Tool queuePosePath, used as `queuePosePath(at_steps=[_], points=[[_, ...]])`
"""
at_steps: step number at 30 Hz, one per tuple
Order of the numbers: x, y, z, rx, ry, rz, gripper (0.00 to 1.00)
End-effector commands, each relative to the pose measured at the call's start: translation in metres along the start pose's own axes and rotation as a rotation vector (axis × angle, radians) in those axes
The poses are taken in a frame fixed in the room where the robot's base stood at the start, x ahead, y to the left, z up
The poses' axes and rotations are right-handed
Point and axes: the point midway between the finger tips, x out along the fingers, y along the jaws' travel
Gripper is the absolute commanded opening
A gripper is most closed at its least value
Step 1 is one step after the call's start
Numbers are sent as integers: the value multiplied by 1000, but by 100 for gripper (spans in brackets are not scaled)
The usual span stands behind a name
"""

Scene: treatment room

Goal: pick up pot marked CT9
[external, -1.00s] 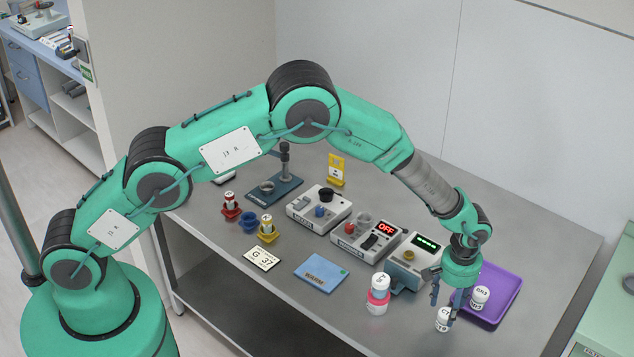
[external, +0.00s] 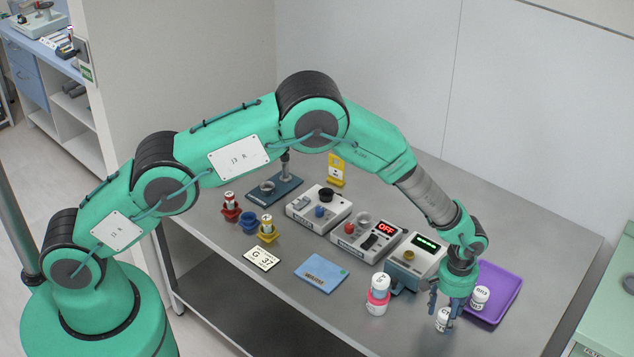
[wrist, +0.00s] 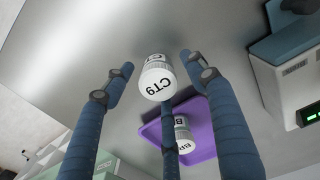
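The pot marked CT9 (wrist: 158,80) is a small white pot with a ribbed band and black lettering. In the wrist view it lies between the spread fingers of my gripper (wrist: 150,72). The gripper is open, with visible gaps between the pot and the two side fingers; the third finger shows below the pot. In the external view the pot (external: 443,318) stands on the grey table, partly hidden by the fingers of my gripper (external: 442,306), which point down around its top.
A purple tray (external: 505,283) with another labelled white pot (external: 480,296) sits right beside the gripper. A device with a green display (external: 416,260) is behind. The table's front edge is close.

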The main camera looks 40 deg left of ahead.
Motion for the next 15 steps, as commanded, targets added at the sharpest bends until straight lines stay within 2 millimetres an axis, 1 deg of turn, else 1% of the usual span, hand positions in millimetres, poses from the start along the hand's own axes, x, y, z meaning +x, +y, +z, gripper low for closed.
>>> queuePosePath(at_steps=[1, 2, 3, 5, 6, 7, 15], points=[[0, 0, 0, 0, 0, 0, 44], [0, 0, 0, 0, 0, 0, 38], [0, 0, 0, 0, 0, 0, 30], [0, 0, 0, 0, 0, 0, 18], [0, 0, 0, 0, 0, 0, 10], [0, 0, 0, 0, 0, 0, 9], [0, 0, 0, 0, 0, 0, 8]])
